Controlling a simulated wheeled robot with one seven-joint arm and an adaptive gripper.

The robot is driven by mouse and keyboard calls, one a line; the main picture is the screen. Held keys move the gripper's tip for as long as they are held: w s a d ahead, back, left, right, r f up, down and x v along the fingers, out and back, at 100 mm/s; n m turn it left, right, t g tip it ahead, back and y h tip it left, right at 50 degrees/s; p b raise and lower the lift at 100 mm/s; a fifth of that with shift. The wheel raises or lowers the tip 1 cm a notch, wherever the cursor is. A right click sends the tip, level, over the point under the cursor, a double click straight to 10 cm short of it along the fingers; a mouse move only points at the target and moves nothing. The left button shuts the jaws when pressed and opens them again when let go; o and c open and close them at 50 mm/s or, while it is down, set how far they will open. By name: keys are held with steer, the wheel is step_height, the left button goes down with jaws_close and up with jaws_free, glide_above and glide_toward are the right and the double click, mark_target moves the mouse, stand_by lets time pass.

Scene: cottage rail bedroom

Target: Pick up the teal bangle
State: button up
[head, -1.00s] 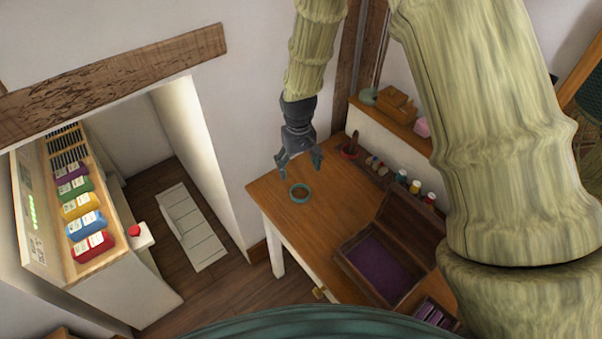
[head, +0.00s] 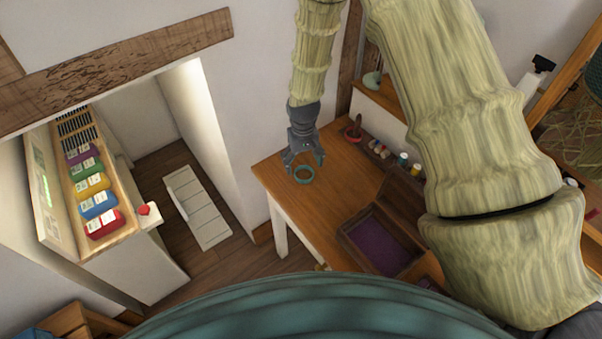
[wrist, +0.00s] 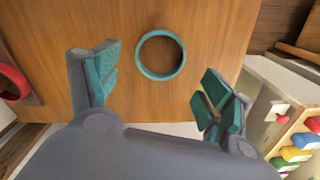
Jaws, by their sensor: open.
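The teal bangle (head: 304,181) is a ring lying flat on the wooden desk (head: 280,180), close to its left end. In the wrist view the bangle (wrist: 161,77) lies ahead of the fingertips, centred between the two fingers, with bare wood showing through it. My gripper (head: 305,164) hangs just above and behind the bangle in the head view. In the wrist view my gripper (wrist: 160,95) is open and empty, its teal-padded fingers wide apart. The bangle appears apart from both fingers.
An open wooden box (head: 383,242) with purple lining stands on the desk to the right. A row of small bottles (head: 380,149) and a red item (head: 353,131) stand along the back. A red ring-like thing (wrist: 12,84) shows at left in the wrist view. The desk around the bangle is clear.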

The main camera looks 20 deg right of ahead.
mark_target(303, 174)
steer(key=shift+s+d+f, duration=0.1)
steer(key=shift+s+f, duration=0.05)
steer(key=shift+s, duration=0.1)
steer(key=shift+f+p, duration=0.35)
steer(key=shift+p, duration=0.05)
steer(key=shift+w+f, duration=0.15)
steer(key=shift+f, duration=0.4)
steer(key=shift+w+f, duration=0.15)
steer(key=shift+f, duration=0.4)
steer(key=shift+s+f, duration=0.1)
steer(key=shift+f, duration=0.05)
steer(key=c, duration=1)
